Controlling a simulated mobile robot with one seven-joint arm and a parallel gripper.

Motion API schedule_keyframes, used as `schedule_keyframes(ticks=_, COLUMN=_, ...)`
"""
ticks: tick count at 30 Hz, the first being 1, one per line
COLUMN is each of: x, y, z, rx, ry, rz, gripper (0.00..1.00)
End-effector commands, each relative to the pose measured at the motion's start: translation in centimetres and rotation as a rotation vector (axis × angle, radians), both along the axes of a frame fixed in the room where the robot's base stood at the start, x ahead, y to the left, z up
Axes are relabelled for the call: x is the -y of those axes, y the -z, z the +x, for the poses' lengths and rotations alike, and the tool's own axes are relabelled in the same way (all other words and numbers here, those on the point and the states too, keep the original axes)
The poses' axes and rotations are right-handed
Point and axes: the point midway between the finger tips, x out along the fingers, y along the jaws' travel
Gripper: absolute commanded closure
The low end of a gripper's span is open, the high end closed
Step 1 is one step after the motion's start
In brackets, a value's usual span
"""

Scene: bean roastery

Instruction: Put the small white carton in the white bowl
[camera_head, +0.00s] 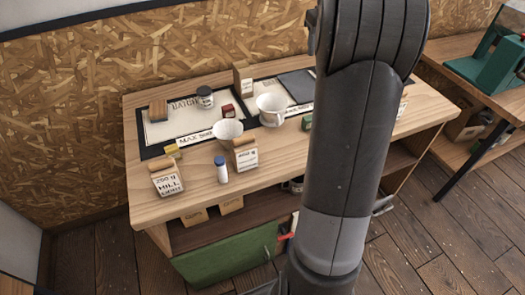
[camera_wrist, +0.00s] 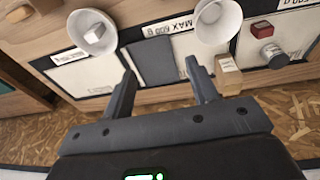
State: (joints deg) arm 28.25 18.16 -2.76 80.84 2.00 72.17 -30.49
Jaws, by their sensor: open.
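Two white round vessels stand on the wooden bench. In the head view, one flared white bowl (camera_head: 228,130) is left of centre, and a white vessel with what looks like a handle (camera_head: 271,109) is behind it to the right. Both show at the top of the wrist view, the bowl on the right (camera_wrist: 217,22) and the other on the left (camera_wrist: 92,30). I cannot pick out a plainly white small carton. A pale tan-and-white pack (camera_head: 402,106) is partly hidden behind my arm. My gripper (camera_wrist: 160,68) is open and empty above the bench's back part; my arm hides it in the head view.
Around the bowl stand a tan carton with a white label (camera_head: 245,153), a blue-capped white bottle (camera_head: 221,170), a red box (camera_head: 228,110), a jar (camera_head: 205,97) and a green box (camera_head: 307,122). A tall brown carton (camera_head: 243,79) stands at the back, near the chipboard wall.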

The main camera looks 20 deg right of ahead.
Motion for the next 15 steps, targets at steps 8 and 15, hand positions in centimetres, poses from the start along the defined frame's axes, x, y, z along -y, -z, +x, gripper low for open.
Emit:
schedule_keyframes(ticks=8, x=-11.1, y=-3.5, z=-5.4, rx=0.093, ry=-0.007, rz=-0.011, gripper=0.46)
schedule_keyframes(ticks=15, x=-19.0, y=-3.8, z=-11.8, rx=0.173, ry=-0.013, rz=-0.006, gripper=0.46)
